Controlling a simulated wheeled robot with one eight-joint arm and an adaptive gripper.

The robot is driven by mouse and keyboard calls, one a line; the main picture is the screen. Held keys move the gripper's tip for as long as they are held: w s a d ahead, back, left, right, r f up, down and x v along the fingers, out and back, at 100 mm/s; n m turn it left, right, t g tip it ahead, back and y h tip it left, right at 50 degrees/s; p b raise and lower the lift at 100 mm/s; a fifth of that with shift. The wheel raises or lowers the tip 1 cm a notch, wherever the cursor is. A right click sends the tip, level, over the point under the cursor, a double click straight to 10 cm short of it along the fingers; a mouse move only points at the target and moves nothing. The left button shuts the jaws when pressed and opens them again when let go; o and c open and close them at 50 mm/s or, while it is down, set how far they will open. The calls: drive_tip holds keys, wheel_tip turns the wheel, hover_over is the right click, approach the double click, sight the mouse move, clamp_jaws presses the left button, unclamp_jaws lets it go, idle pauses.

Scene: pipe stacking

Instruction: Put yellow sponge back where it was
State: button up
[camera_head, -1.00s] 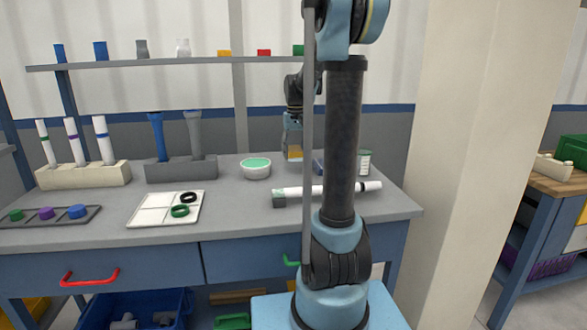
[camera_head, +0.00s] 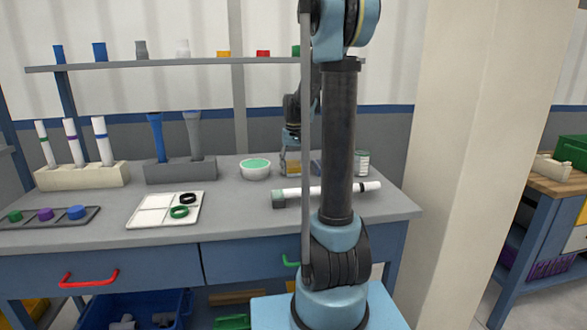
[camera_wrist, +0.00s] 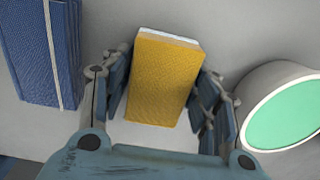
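The yellow sponge (camera_wrist: 163,80) has a pale backing along its far edge. In the wrist view it sits between the two fingers of my gripper (camera_wrist: 160,98), which close in on its sides. In the head view the sponge (camera_head: 293,168) is low at the back of the grey bench, below my gripper (camera_head: 291,152) and partly hidden by my arm. I cannot tell whether its underside touches the bench top.
A white bowl with green inside (camera_head: 255,169) stands just left of the sponge; a blue book-like block (camera_wrist: 42,50) lies on its other side. A white tube (camera_head: 300,192) lies in front. A can (camera_head: 361,163) stands right. The shelf (camera_head: 150,63) is above.

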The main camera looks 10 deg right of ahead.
sight(294, 164)
drive_tip(key=shift+o, duration=0.3)
drive_tip(key=shift+r, duration=0.1)
wheel_tip(294, 164, up, 12)
idle(0.6)
drive_tip(key=shift+d, duration=0.1)
